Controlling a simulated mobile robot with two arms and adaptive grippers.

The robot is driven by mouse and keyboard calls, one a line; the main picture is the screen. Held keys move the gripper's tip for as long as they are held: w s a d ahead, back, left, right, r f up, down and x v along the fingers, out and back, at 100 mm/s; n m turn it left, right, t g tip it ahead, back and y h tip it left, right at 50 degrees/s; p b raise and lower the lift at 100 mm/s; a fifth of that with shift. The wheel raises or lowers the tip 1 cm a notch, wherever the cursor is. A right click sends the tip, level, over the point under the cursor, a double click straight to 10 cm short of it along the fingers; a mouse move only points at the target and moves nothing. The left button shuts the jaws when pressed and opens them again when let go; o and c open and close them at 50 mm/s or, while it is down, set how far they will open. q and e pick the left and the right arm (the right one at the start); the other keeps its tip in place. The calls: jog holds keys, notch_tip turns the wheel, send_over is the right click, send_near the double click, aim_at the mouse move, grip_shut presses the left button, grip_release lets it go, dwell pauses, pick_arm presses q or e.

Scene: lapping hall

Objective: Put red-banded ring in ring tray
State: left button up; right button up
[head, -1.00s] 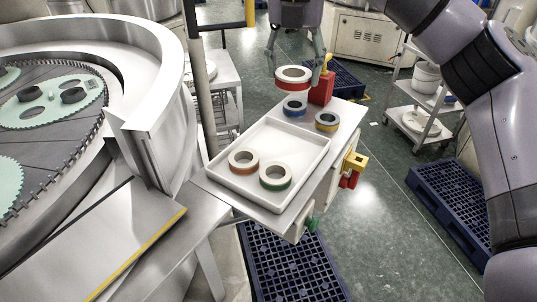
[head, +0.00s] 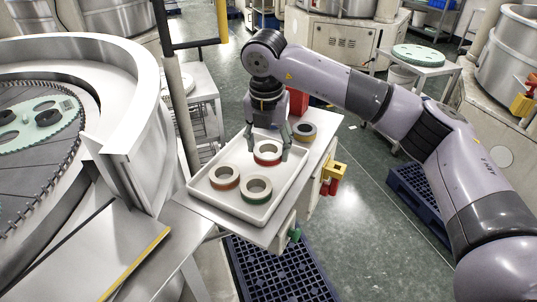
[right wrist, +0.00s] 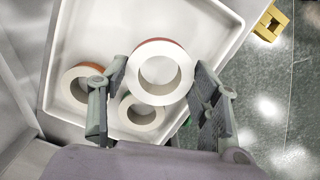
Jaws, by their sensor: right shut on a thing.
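The red-banded ring (head: 267,159) is pale grey with a red outer band. My right gripper (head: 267,150) is shut on it, a finger at either side, over the far part of the white ring tray (head: 195,192). In the right wrist view the held ring (right wrist: 160,95) sits between the fingers and overlaps a ring behind it. Whether it touches the tray floor I cannot tell. An orange-banded ring (head: 225,184) and a green-banded ring (head: 257,197) lie in the tray's near part. My left gripper is not in view.
A yellow-banded ring (head: 305,138) lies on the table beyond the tray. A red block (head: 298,101) stands behind it, partly hidden by my arm. A large lapping machine (head: 110,80) borders the left. Blue pallets (head: 280,272) lie on the floor.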

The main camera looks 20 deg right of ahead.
aim_at(269, 169)
notch_tip(269, 169, down, 4)
jog(key=shift+r+p, duration=0.25)
jog(key=shift+p, duration=0.25)
jog(key=shift+f, duration=0.1)
jog(key=shift+f, duration=0.15)
jog(key=o, duration=1.5)
jog(key=shift+c, duration=0.2)
notch_tip(269, 169, up, 12)
jog(key=s+b, duration=0.1)
jog(key=b, duration=0.2)
jog(key=shift+a, duration=0.4)
jog(key=shift+s, duration=0.1)
